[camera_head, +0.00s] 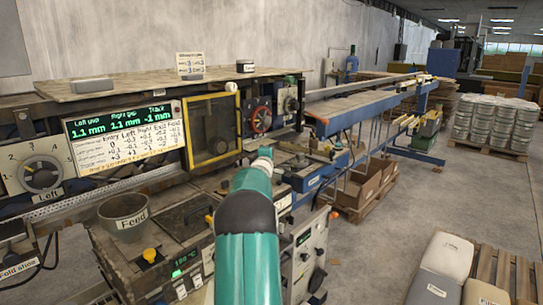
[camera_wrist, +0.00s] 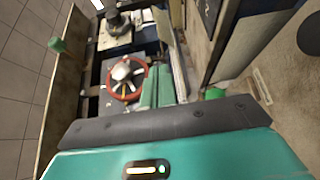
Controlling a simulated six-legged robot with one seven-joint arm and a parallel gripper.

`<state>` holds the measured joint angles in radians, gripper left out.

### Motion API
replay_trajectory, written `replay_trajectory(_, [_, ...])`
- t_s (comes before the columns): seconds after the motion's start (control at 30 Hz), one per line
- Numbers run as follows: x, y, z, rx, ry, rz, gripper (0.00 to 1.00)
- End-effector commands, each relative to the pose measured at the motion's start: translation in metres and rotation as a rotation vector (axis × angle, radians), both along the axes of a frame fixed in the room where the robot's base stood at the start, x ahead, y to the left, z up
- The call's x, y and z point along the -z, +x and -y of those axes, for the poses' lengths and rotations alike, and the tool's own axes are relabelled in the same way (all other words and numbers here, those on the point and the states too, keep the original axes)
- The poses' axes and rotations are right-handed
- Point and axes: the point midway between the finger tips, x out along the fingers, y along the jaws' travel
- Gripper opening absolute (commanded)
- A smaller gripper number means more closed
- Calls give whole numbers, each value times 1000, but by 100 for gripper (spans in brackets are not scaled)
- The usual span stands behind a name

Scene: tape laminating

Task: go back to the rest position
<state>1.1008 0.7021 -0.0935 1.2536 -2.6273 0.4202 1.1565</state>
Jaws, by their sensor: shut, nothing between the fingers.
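My teal arm rises from the bottom middle of the head view, and its far end hides my gripper there. In the wrist view my gripper (camera_wrist: 157,70) shows as two green fingers side by side, shut and empty. Beyond them is a red-rimmed handwheel (camera_wrist: 127,90). The handwheel also shows in the head view (camera_head: 261,119), on the machine just behind the arm's end. I cannot tell the exact gap between the fingers and the machine.
The machine's readout panel (camera_head: 123,119), yellow-framed window (camera_head: 211,128), left dial (camera_head: 41,175) and feed cup (camera_head: 124,217) stand left of my arm. A blue conveyor (camera_head: 370,107) runs back right. Pale sacks (camera_head: 440,265) lie at lower right. Open floor (camera_head: 400,210) lies between.

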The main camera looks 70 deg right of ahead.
Motion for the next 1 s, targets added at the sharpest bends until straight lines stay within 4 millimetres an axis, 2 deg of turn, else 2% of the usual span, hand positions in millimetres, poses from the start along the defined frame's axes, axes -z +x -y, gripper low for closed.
replay_trajectory(0.1, [1,-7,-3,-2,2,1,0])
replay_trajectory(0.37, [0,-8,-3,-3,1,0,0])
replay_trajectory(0.47, [-6,-2,-10,-4,0,14,0])
replay_trajectory(0.53, [-17,10,-24,-5,2,42,0])
replay_trajectory(0.67, [-51,43,-77,-2,24,145,0])
replay_trajectory(0.8, [-81,74,-154,12,93,272,0])
replay_trajectory(0.87, [-89,83,-188,19,134,318,0])
replay_trajectory(1.0, [-95,96,-272,25,260,410,0])
